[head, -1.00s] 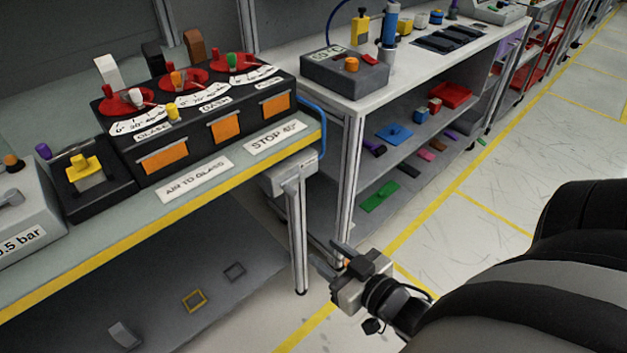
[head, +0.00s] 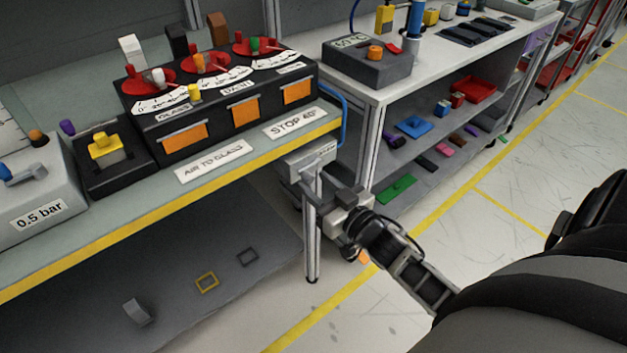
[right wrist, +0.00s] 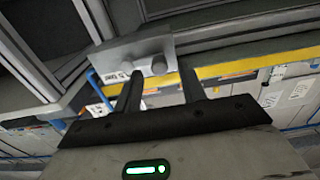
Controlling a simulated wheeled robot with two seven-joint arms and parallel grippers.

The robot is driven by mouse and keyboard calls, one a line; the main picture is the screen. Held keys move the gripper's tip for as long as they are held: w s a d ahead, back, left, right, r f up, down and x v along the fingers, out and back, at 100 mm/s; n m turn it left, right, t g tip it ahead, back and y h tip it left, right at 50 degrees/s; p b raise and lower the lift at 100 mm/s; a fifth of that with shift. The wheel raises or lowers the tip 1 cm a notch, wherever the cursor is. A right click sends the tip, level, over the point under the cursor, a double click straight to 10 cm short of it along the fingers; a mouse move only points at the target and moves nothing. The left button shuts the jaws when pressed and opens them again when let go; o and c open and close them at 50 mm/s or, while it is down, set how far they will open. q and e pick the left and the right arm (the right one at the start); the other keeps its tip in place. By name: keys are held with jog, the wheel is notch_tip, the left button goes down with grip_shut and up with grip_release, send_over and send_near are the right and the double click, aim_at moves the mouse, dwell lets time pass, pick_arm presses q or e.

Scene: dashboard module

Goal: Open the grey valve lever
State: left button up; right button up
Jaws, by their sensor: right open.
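A light grey box (head: 308,163) with a small label sits at the right end of the bench, just below the yellow edge, above a metal post. In the right wrist view the grey box (right wrist: 140,52) shows rounded grey knobs (right wrist: 158,66) on its near face; I cannot tell which part is the lever. My right gripper (head: 328,192) is just below and in front of this box, partly covering it. In the right wrist view its open, empty fingers (right wrist: 158,88) point at the box, with a knob between them in the picture; contact is unclear. My left gripper is out of view.
A 0.5 bar box (head: 40,200) with a blue-grey handle stands at the bench's left. A black gauge panel (head: 220,110) with orange flaps stands on the bench (head: 140,205). A blue hose (head: 343,110) hangs at the bench corner. A shelf unit (head: 372,150) stands to the right.

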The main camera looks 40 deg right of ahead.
jog(key=shift+w, duration=0.95)
grip_shut()
